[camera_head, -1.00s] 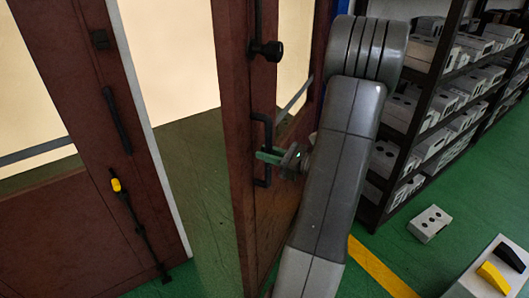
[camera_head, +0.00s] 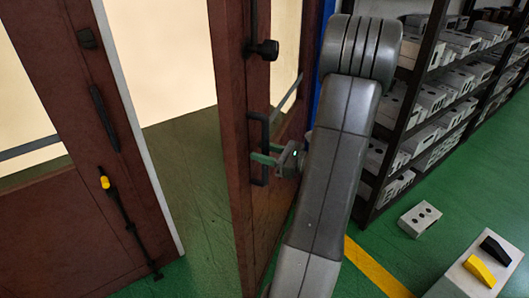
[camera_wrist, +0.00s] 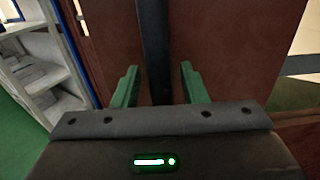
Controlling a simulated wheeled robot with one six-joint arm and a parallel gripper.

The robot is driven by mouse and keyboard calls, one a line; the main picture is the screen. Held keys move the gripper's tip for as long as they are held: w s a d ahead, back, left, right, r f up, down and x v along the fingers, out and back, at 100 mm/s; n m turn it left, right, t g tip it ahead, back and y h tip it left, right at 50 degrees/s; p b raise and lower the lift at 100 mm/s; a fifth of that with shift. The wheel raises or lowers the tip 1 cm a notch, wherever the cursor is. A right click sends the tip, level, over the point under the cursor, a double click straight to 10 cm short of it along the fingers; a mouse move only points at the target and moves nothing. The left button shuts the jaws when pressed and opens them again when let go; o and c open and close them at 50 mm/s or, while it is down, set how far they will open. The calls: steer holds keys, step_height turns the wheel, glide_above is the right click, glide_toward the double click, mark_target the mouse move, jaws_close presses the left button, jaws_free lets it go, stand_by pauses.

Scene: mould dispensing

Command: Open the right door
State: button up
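The right door (camera_head: 229,120) is a brown framed leaf standing ajar, with a wide gap between it and the left door (camera_head: 85,130). A black vertical pull handle (camera_head: 266,130) is on the right door, below a round black knob (camera_head: 266,49). My gripper (camera_head: 266,158) has green fingers on either side of the handle. In the wrist view, the handle (camera_wrist: 154,45) stands between the two spread fingers (camera_wrist: 158,82), with visible space on both sides. The gripper is open and not closed on the handle. My grey arm hides part of the door's right side.
A black shelf rack (camera_head: 408,110) with grey blocks stands to the right of my arm. A grey block (camera_head: 420,220) lies on the green floor. A pale box (camera_head: 455,285) with yellow and black pieces is at lower right. Floor shows through the doorway gap (camera_head: 185,160).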

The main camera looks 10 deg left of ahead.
steer(key=b+v, duration=0.2)
steer(key=v, duration=1.1)
steer(key=shift+d, duration=0.4)
steer(key=shift+p+x, duration=1)
steer(key=shift+x, duration=5.95)
steer(key=shift+s, duration=0.1)
